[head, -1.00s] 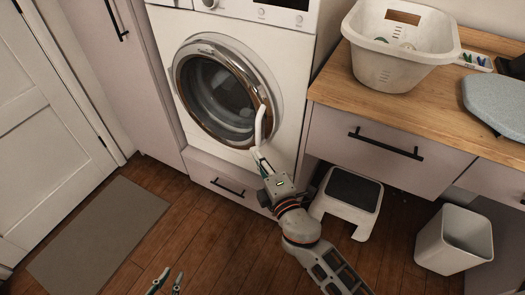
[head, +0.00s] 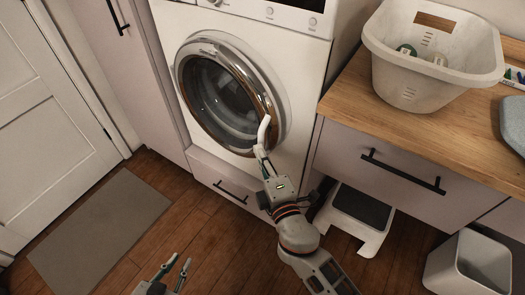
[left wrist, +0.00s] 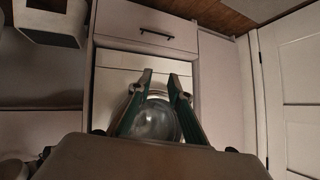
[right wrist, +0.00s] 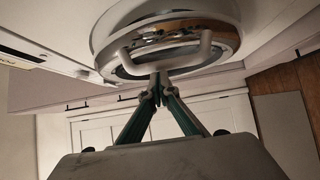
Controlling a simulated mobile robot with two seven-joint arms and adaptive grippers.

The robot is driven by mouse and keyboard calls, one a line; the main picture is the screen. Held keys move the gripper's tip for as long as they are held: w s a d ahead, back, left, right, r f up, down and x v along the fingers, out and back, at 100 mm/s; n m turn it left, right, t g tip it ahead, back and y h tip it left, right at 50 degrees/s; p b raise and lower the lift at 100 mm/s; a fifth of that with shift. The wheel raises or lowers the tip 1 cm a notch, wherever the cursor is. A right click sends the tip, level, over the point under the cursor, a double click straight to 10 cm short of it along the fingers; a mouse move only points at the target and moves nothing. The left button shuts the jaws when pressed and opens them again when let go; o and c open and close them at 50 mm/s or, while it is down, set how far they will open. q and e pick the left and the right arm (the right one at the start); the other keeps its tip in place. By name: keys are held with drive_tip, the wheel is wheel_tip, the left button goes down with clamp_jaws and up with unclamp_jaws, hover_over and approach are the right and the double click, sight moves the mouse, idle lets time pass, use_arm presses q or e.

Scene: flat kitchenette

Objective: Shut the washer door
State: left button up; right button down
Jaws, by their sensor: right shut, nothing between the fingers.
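The washer (head: 165,60) is white, with a round glass door (head: 215,95) in a chrome and bronze ring. The door lies at or close to the washer front; I cannot tell whether it is fully flush. Its pale bar handle (head: 264,130) is on the right side of the ring. My right gripper (head: 261,156) is shut and empty at the handle's lower end. In the right wrist view, its tips (right wrist: 158,80) are just below the handle (right wrist: 165,50); contact is unclear. My left gripper (head: 174,274) is open and empty at the bottom, well away from the door.
A drawer (head: 230,180) is under the washer. To the right are a wooden counter (head: 440,125) with a white basket (head: 410,80), a step stool (head: 362,207) and a bin (head: 440,265). A grey mat (head: 100,235) lies left on the wooden floor.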

sight(271, 133)
use_arm(q)
drive_tip(key=shift+w+d+r, duration=0.1)
drive_tip(key=shift+w, duration=0.05)
use_arm(e)
drive_tip(key=w+d, duration=0.2)
drive_tip(key=w+d+p, duration=0.1)
drive_tip(key=d, duration=0.1)
drive_tip(key=shift+w+d+r, duration=0.1)
drive_tip(key=shift+w+d, duration=0.1)
drive_tip(key=shift+w, duration=0.2)
drive_tip(key=shift+d, duration=0.1)
use_arm(q)
drive_tip(key=shift+s, duration=0.25)
drive_tip(key=shift+a, duration=0.2)
